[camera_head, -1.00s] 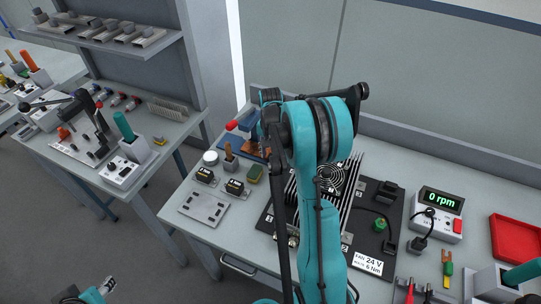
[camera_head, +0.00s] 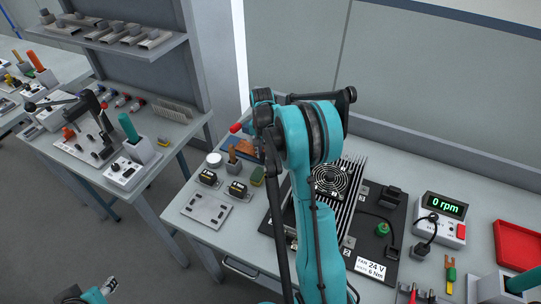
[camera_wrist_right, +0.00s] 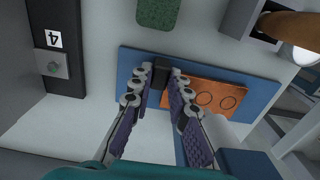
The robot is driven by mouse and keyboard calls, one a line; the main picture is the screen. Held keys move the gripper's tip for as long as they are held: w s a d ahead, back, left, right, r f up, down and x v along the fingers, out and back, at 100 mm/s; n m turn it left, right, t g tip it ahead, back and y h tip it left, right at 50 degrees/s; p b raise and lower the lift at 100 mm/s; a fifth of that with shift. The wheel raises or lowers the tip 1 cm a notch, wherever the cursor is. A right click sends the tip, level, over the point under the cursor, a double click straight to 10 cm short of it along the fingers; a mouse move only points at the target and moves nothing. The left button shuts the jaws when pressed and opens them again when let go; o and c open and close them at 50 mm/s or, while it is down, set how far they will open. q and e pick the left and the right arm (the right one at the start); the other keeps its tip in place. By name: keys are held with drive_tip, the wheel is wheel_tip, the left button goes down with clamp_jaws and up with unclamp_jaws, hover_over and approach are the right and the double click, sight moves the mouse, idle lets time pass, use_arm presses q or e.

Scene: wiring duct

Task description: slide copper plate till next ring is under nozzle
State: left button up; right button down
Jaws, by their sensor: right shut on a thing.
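The copper plate (camera_wrist_right: 218,96) lies on a blue base (camera_wrist_right: 262,104); in the right wrist view two dark rings show on its part right of my fingers. My right gripper (camera_wrist_right: 161,80) is shut on a dark block (camera_wrist_right: 161,67) at the left end of the visible copper. In the head view my arm hides this gripper, and the copper plate (camera_head: 246,150) shows partly beside it, at the blue fixture with a red knob (camera_head: 235,128). The nozzle cannot be made out.
A green-topped brush or pad (camera_wrist_right: 157,12) lies close to the base. A black board (camera_head: 375,270) with a finned heatsink and fan (camera_head: 331,181) stands to the right. Two small black boxes (camera_head: 237,189) and a grey slotted plate (camera_head: 206,210) lie at the front left.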

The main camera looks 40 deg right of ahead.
drive_tip(key=shift+s+d, duration=0.1)
drive_tip(key=shift+s, duration=0.05)
drive_tip(key=c, duration=1.4)
unclamp_jaws()
drive_tip(key=shift+c, duration=0.2)
wheel_tip(320, 180, up, 12)
